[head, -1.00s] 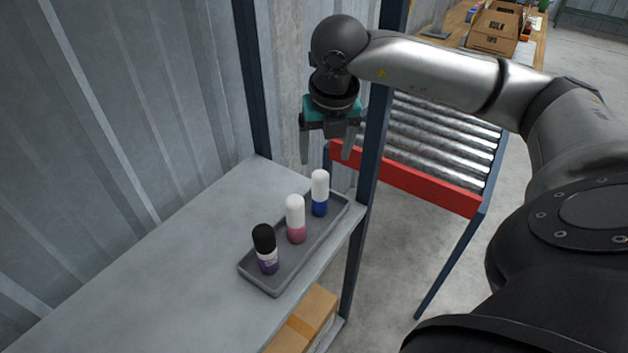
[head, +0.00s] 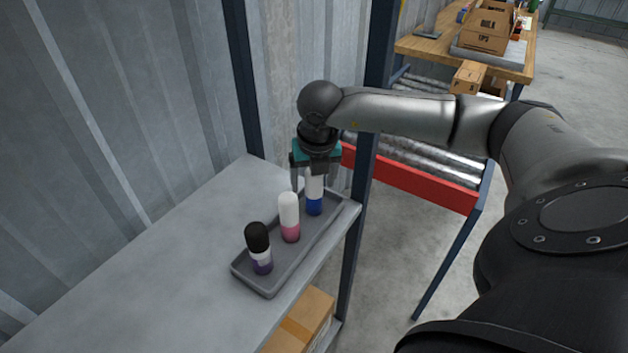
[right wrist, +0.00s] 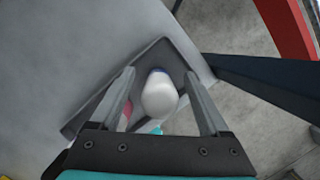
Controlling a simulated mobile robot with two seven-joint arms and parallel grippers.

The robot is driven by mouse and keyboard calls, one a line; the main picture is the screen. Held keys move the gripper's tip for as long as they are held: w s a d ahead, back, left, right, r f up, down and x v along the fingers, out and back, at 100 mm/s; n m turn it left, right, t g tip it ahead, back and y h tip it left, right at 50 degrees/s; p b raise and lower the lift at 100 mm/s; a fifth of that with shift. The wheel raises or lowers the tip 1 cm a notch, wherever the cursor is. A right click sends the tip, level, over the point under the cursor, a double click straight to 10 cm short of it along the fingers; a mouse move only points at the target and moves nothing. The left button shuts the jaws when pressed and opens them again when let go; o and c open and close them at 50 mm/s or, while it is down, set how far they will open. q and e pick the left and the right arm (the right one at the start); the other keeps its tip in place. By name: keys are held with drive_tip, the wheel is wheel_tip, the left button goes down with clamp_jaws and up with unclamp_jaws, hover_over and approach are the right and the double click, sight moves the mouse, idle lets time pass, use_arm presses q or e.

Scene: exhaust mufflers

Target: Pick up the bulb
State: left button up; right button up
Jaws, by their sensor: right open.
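I see no thing that I can clearly name a bulb. A small white-topped bottle with a blue base (head: 314,205) stands upright at the far end of a grey tray (head: 262,287). My right gripper (head: 310,184) is open, pointing down, with its fingers on either side of this bottle's white top. In the right wrist view the white top (right wrist: 159,97) shows between the two spread fingers, with gaps on both sides. A white-and-pink bottle (head: 290,220) and a black-topped purple bottle (head: 258,250) stand in the same tray. My left gripper is out of view.
The tray sits on a grey shelf (head: 150,270) with free room to its left. A dark blue post (head: 362,190) rises close beside my right gripper. Behind it are a roller conveyor with a red edge (head: 420,187) and a wooden table (head: 425,47) with boxes.

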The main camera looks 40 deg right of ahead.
clamp_jaws()
idle(0.6)
